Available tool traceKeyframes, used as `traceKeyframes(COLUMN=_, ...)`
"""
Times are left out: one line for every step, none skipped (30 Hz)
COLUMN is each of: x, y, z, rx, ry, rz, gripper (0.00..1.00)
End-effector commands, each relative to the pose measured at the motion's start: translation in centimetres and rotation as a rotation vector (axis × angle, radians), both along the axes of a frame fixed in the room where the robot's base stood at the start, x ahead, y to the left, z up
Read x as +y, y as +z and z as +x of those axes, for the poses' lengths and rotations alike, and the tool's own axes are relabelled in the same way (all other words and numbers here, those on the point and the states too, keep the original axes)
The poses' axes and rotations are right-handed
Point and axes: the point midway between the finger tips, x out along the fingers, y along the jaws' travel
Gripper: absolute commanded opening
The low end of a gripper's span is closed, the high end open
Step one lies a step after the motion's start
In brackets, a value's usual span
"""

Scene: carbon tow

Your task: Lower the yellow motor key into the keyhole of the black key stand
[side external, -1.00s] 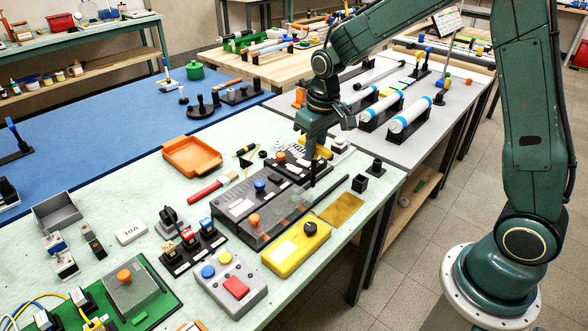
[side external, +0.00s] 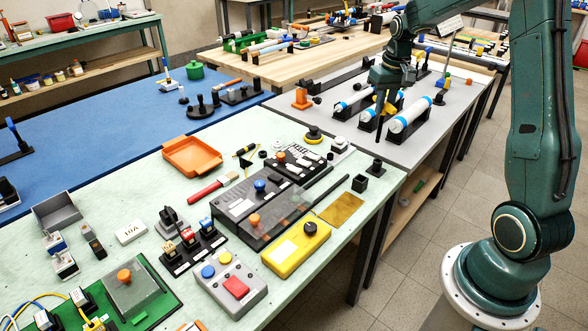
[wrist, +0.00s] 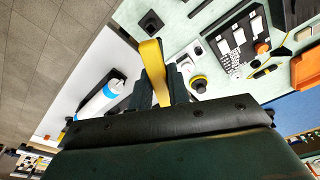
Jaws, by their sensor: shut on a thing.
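My gripper (side external: 383,100) is shut on the yellow motor key (side external: 379,108), held above the grey table in the side view. In the wrist view the key (wrist: 155,72) is a yellow bar sticking out between the dark jaws. Below and in front of my gripper, a small black post on a flat base (side external: 376,166) stands near the tables' junction. An open-topped black square block (side external: 360,183) sits just in front of it and also shows in the wrist view (wrist: 151,22). I cannot tell which is the key stand; no keyhole is clear.
White rollers with blue bands (side external: 408,114) lie in black cradles on the grey table, close to my gripper. A yellow-ringed black knob (side external: 314,134) and a black panel (side external: 300,165) stand on the green mat. A brass plate (side external: 341,208) lies near the edge.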

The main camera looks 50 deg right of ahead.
Motion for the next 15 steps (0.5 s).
traceKeyframes(x=-0.64, y=0.12, z=-0.31, rx=0.0, ry=-0.013, rz=0.0, gripper=0.0)
traceKeyframes(x=-0.87, y=0.16, z=-0.43, rx=0.0, ry=-0.017, rz=0.0, gripper=0.0)
traceKeyframes(x=-1.12, y=0.2, z=-0.56, rx=0.0, ry=-0.022, rz=0.0, gripper=0.0)
traceKeyframes(x=-1.28, y=0.23, z=-0.64, rx=0.0, ry=-0.025, rz=0.0, gripper=0.0)
traceKeyframes(x=-1.38, y=0.25, z=-0.7, rx=0.0, ry=-0.027, rz=0.0, gripper=0.0)
traceKeyframes(x=-1.47, y=0.27, z=-0.75, rx=0.0, ry=-0.029, rz=0.0, gripper=0.0)
traceKeyframes(x=-1.51, y=0.27, z=-0.76, rx=0.0, ry=-0.03, rz=0.0, gripper=0.0)
traceKeyframes(x=-1.53, y=0.28, z=-0.77, rx=0.0, ry=-0.03, rz=0.0, gripper=0.0)
traceKeyframes(x=-1.53, y=0.28, z=-0.77, rx=0.0, ry=-0.03, rz=0.0, gripper=0.0)
traceKeyframes(x=-1.52, y=0.28, z=-0.77, rx=0.0, ry=-0.03, rz=0.0, gripper=0.0)
traceKeyframes(x=-1.51, y=0.27, z=-0.76, rx=0.0, ry=-0.029, rz=0.0, gripper=0.0)
traceKeyframes(x=-1.5, y=0.27, z=-0.76, rx=0.0, ry=-0.029, rz=0.0, gripper=0.0)
traceKeyframes(x=-1.49, y=0.27, z=-0.75, rx=0.0, ry=-0.029, rz=0.0, gripper=0.0)
traceKeyframes(x=-1.49, y=0.27, z=-0.75, rx=0.0, ry=-0.029, rz=0.0, gripper=0.0)
traceKeyframes(x=-1.48, y=0.27, z=-0.75, rx=0.0, ry=-0.029, rz=0.0, gripper=0.0)
